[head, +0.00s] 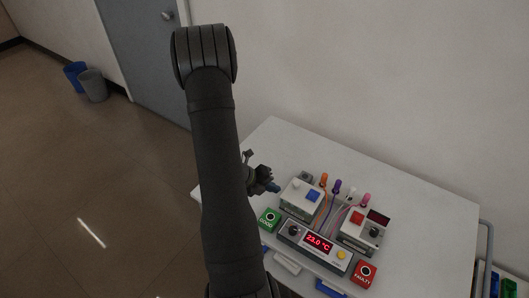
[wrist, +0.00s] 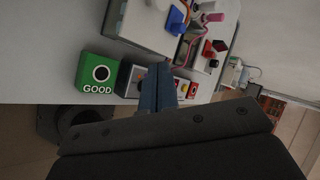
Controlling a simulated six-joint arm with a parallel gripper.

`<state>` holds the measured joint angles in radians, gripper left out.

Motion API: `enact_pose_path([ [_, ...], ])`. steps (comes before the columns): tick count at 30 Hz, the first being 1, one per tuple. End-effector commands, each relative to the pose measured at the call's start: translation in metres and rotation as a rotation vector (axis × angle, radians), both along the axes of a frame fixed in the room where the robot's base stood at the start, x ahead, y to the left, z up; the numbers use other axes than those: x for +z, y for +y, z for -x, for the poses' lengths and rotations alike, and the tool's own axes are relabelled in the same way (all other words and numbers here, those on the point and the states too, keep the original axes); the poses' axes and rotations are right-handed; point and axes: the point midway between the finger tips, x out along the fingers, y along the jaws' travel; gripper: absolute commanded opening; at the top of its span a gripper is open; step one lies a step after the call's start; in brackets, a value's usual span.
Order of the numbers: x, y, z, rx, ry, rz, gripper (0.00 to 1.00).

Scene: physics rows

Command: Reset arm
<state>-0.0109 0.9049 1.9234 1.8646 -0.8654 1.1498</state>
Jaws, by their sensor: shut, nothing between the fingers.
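My gripper (head: 273,188) is shut and empty. In the head view it is at the left of the white box with a blue button (head: 303,196), above the table. My dark arm hides part of the table's left side. In the wrist view the closed fingertips (wrist: 158,88) show in front of the control unit, close to the green GOOD box (wrist: 97,73). Whether the fingers touch anything there I cannot tell.
The white table (head: 420,202) carries a temperature unit (head: 318,241) reading about 23.0 °C, the green GOOD box (head: 269,217), a red FAULTY box (head: 364,272), a meter box (head: 362,229) and several coloured plugs with cables. The table's right part is clear. Two bins (head: 92,85) stand by the door.

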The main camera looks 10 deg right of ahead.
Motion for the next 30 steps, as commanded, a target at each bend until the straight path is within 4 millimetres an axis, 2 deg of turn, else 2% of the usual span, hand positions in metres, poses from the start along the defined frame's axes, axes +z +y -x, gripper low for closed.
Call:
enact_pose_path([
  [9, -0.001, -0.001, 0.000, -0.001, 0.001, 0.000, 0.00],
  [14, -0.010, -0.011, 0.001, -0.004, 0.001, 0.001, 0.00],
  [27, -0.066, -0.074, 0.001, -0.005, 0.002, 0.000, 0.00],
  [30, -0.069, -0.088, 0.000, -0.005, -0.002, 0.001, 0.00],
])
